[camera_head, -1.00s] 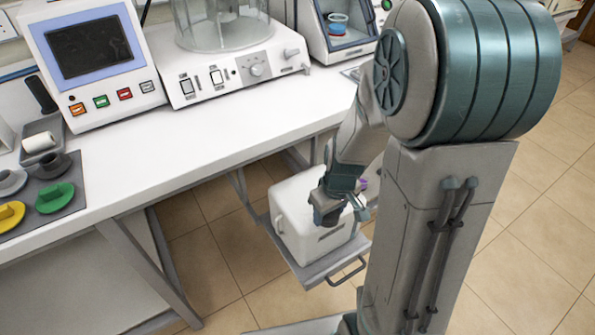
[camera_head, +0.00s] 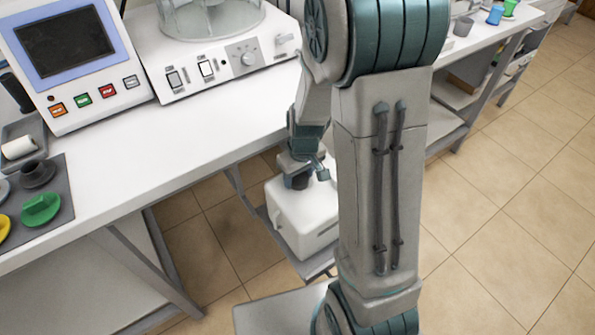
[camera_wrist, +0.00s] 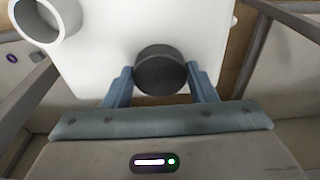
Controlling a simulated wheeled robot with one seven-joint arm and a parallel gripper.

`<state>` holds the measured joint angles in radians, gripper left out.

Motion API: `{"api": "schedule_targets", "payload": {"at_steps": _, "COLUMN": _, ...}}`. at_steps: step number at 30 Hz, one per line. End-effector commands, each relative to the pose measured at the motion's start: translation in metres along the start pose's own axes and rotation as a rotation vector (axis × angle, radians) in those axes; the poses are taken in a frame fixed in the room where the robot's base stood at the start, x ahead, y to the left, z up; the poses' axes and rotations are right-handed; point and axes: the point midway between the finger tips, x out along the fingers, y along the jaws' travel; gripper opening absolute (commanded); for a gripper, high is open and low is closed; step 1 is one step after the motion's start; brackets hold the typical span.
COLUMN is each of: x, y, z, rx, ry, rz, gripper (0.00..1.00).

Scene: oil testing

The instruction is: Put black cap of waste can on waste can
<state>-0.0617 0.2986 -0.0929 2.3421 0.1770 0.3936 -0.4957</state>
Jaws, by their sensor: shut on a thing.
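The waste can (camera_head: 310,215) is a white box-shaped container on a low shelf or cart beside the workbench, partly hidden by my arm. My gripper (camera_head: 303,178) is above its top, pointing down. It is shut on the black cap (camera_head: 300,182), a dark round disc. In the wrist view the cap (camera_wrist: 160,70) sits between the two blue fingertips, with the can's white surface (camera_wrist: 110,45) behind it. A white round tube with an open end (camera_wrist: 48,18) shows at the upper left. I cannot tell whether the cap touches the can.
The white workbench (camera_head: 190,150) holds a screen device (camera_head: 75,60), a knobbed machine (camera_head: 210,70) and a dark mat with coloured caps, one green (camera_head: 40,208). A bench leg (camera_head: 150,265) stands left of the can. Tiled floor (camera_head: 500,230) is open at right.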

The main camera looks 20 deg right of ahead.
Motion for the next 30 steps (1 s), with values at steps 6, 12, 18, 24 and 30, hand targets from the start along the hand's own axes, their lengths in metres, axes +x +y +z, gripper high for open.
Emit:
{"api": "schedule_targets", "payload": {"at_steps": 6, "x": 0.005, "y": 0.0, "z": 0.001, "rx": 0.0, "ry": 0.0, "rz": 0.0, "gripper": 0.3}}
{"api": "schedule_targets", "payload": {"at_steps": 12, "x": 0.003, "y": 0.0, "z": 0.0, "rx": -0.002, "ry": 0.0, "rz": 0.0, "gripper": 0.73}}
{"api": "schedule_targets", "payload": {"at_steps": 18, "x": 0.002, "y": -0.001, "z": 0.0, "rx": -0.003, "ry": 0.0, "rz": 0.0, "gripper": 0.73}}
{"api": "schedule_targets", "payload": {"at_steps": 24, "x": -0.018, "y": -0.001, "z": -0.002, "rx": -0.005, "ry": 0.004, "rz": 0.001, "gripper": 0.73}}
{"api": "schedule_targets", "payload": {"at_steps": 30, "x": -0.059, "y": -0.001, "z": -0.002, "rx": -0.005, "ry": 0.006, "rz": 0.002, "gripper": 0.73}}
